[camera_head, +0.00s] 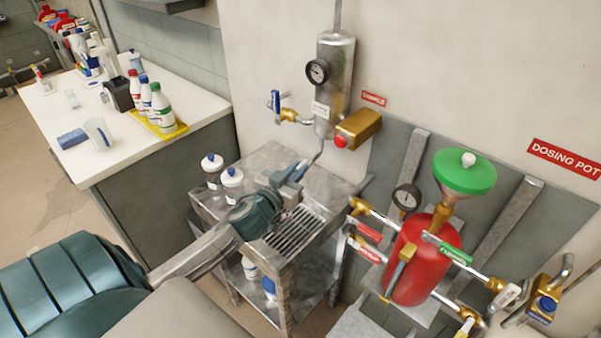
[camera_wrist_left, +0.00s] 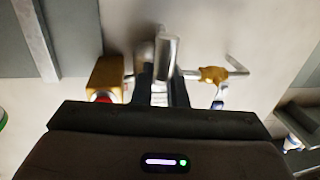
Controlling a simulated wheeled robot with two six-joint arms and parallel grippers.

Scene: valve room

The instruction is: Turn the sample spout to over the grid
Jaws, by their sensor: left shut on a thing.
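The sample spout (camera_head: 318,156) is a thin metal tube that comes down from under the steel sample cylinder (camera_head: 338,75) on the wall. My left gripper (camera_head: 297,174) is shut on its lower part, and the fingers hide the spout's tip. The grid (camera_head: 297,232) is a slatted metal drain in the top of the steel stand. The gripper is above the stand's top, behind the grid and to its left in the head view. In the left wrist view, the fingers (camera_wrist_left: 163,92) point at the wall, with the cylinder (camera_wrist_left: 167,50) beyond them. My right gripper is out of view.
A blue-handled valve (camera_head: 277,103) and a brass box (camera_head: 358,129) with a red knob flank the spout. White bottles (camera_head: 232,182) stand at the stand's left edge. The red dosing pot (camera_head: 424,262) and its pipes are close on the right.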

